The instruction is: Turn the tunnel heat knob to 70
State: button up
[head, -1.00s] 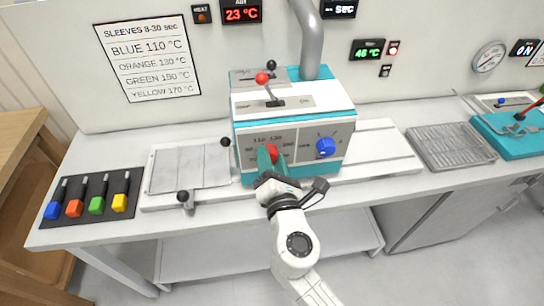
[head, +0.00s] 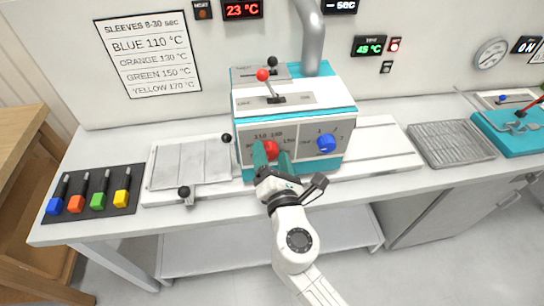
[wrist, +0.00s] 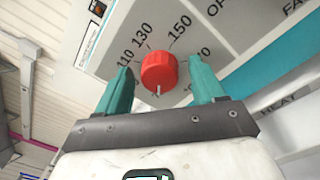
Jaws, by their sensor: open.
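The red heat knob (head: 271,149) is on the left of the teal and white machine's front panel. In the wrist view the red knob (wrist: 160,72) sits between my two teal fingertips, with a gap on each side. My gripper (head: 272,162) is open in front of it, fingers to its left and right. The knob's white pointer mark faces down in the wrist view, away from the printed 110, 130 and 150. A number partly hidden by the right finger ends in 70; its first digit is unclear.
A blue knob (head: 326,142) is on the right of the same panel. Red-tipped lever (head: 263,75) stands on the machine's top. Coloured tools (head: 97,202) lie on a black mat at the left.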

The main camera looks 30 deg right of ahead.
jog(key=b+v, duration=0.2)
jog(key=v, duration=0.8)
jog(key=shift+s+b, duration=0.35)
jog(key=shift+s, duration=0.05)
jog(key=shift+a, duration=0.1)
